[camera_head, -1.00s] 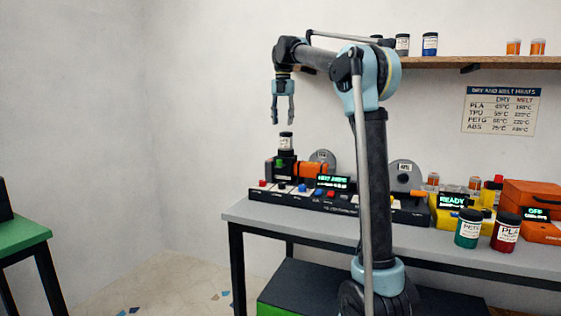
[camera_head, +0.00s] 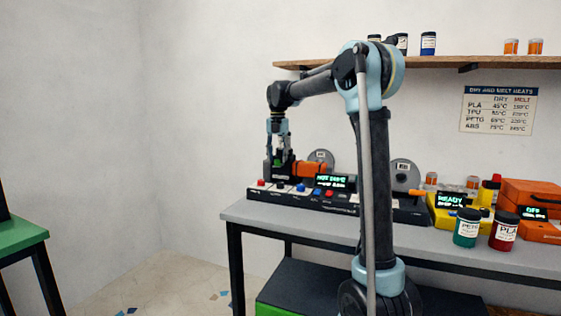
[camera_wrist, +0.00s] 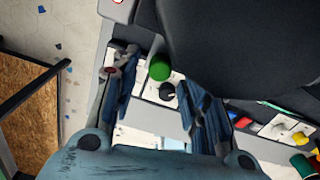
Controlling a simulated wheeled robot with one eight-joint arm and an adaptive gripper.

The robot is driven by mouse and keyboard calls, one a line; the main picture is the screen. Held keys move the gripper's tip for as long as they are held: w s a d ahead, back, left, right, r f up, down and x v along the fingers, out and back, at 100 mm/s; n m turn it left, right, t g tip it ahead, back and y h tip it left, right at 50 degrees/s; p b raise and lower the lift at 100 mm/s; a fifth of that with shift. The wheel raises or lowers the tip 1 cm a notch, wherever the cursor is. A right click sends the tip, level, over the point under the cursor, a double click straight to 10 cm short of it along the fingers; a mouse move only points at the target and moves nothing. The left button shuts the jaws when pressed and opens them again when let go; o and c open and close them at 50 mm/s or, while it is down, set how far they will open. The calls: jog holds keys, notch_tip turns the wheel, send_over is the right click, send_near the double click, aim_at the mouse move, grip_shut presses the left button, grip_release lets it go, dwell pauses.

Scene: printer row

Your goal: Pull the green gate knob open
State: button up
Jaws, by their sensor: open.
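The green gate knob (camera_wrist: 159,67) shows in the wrist view as a round green ball between the far ends of my fingers, with visible space on both sides. My gripper (camera_wrist: 160,75) is open and nothing is held. In the head view my gripper (camera_head: 278,148) points down at the black hopper unit at the left end of the bench, and the small green knob (camera_head: 276,162) shows by its fingertips. I cannot tell the exact depth between knob and fingers. The white-labelled jar atop the hopper is mostly hidden behind my gripper.
A large dark body (camera_wrist: 235,45) fills the wrist view's upper right, close to my right finger. The black control panel (camera_head: 320,202) with coloured buttons runs along the bench front. An orange barrel (camera_head: 311,168) lies right of the hopper. Left of the bench (camera_head: 240,214) is open floor.

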jog(key=shift+f, duration=0.75)
jog(key=shift+c, duration=0.5)
grip_shut()
jog(key=shift+s+a, duration=0.3)
jog(key=shift+s, duration=0.5)
jog(key=shift+s+a, duration=0.25)
jog(key=shift+s, duration=0.5)
jog(key=shift+o, duration=0.5)
grip_release()
jog(key=shift+s, duration=0.1)
jog(key=shift+r, duration=0.1)
